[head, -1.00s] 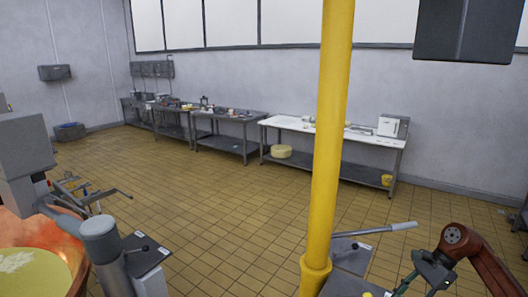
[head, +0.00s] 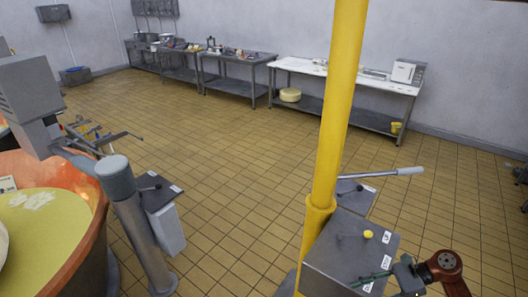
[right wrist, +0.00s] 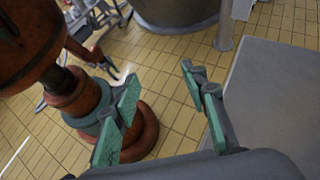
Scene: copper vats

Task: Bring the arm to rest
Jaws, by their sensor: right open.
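My right gripper (head: 378,280) is at the lower right of the head view, just in front of a grey control box. In the right wrist view its two green-padded fingers (right wrist: 160,83) are spread apart with nothing between them. Tiled floor shows through the gap. My left gripper is not in the head view. At the left of the right wrist view, a reddish-brown arm of mine ends in a small dark tip (right wrist: 100,57), too small to tell whether it is open.
The grey control box (head: 345,245) stands by a yellow post (head: 338,120), close to my right gripper. A copper vat (head: 85,245) with yellow contents is at the left. Worktables (head: 385,120) line the back wall. Tiled floor (head: 220,160) between is clear.

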